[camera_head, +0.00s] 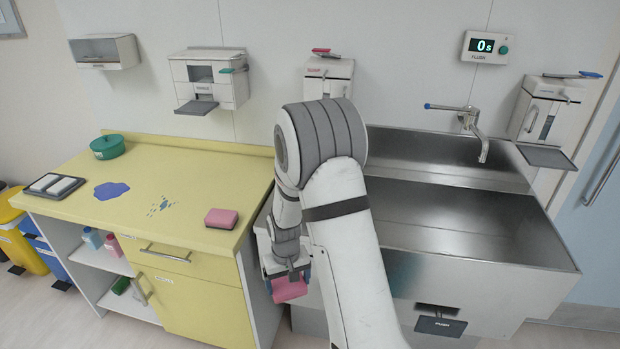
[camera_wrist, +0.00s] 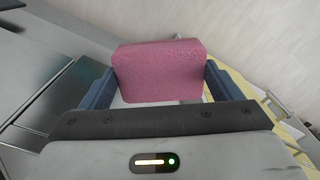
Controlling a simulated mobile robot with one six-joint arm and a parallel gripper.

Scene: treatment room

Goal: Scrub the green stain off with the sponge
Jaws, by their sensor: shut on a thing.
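My gripper (camera_head: 288,274) is shut on a pink sponge (camera_head: 290,291), held low in front of the gap between the yellow counter and the sink. In the wrist view the sponge (camera_wrist: 158,70) sits between the two blue fingers. A dark green-teal smear (camera_head: 404,272) shows on the front of the steel sink (camera_head: 480,268), partly hidden by my arm. A dim greenish patch also shows on the steel at the left of the wrist view. The sponge is apart from the smear, to its left.
A faucet (camera_head: 470,122) and dispensers are above. A black push pedal (camera_head: 440,326) is below the sink.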

